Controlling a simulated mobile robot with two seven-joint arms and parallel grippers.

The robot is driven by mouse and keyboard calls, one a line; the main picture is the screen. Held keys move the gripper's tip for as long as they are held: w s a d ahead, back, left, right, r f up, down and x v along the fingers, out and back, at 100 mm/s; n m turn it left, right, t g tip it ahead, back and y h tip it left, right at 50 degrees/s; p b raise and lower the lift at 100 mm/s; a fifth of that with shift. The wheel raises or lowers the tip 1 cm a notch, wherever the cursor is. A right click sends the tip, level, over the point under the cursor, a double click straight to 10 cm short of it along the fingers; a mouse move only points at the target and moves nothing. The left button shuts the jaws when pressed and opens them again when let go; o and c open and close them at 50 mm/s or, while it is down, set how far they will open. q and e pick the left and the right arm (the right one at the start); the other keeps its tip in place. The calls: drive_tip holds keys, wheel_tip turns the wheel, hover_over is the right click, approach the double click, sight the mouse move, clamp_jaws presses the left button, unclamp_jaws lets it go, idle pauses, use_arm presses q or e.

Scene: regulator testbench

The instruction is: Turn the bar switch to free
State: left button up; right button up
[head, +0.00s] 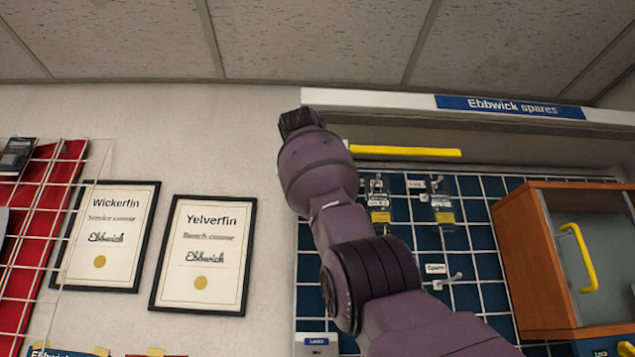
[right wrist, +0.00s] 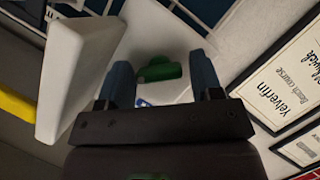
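In the right wrist view, a green rounded piece (right wrist: 158,70) sits in front of a white surface (right wrist: 150,40). It may be the bar switch, but I cannot tell its setting. My right gripper (right wrist: 163,78) is open, with one blue-grey finger on each side of the green piece. I cannot tell whether either finger touches it. A small blue-and-white label shows just below the green piece, partly hidden by the gripper body. In the head view, my right arm reaches up, and its dark end (head: 299,121) is beside the left end of the white shelf edge. My left gripper is not in view.
A white shelf edge (head: 390,104) with a blue "Ebbwick spares" sign (head: 511,107) and a yellow bar (head: 405,151) run above a blue pegboard with hooks. A wooden cabinet (head: 541,262) stands right. Framed certificates (head: 203,254) hang left. The wall above them is bare.

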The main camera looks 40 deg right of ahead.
drive_tip(key=b+v, duration=0.1)
drive_tip(key=v, duration=1)
drive_tip(key=shift+b, duration=0.4)
drive_tip(key=shift+w+d, duration=0.1)
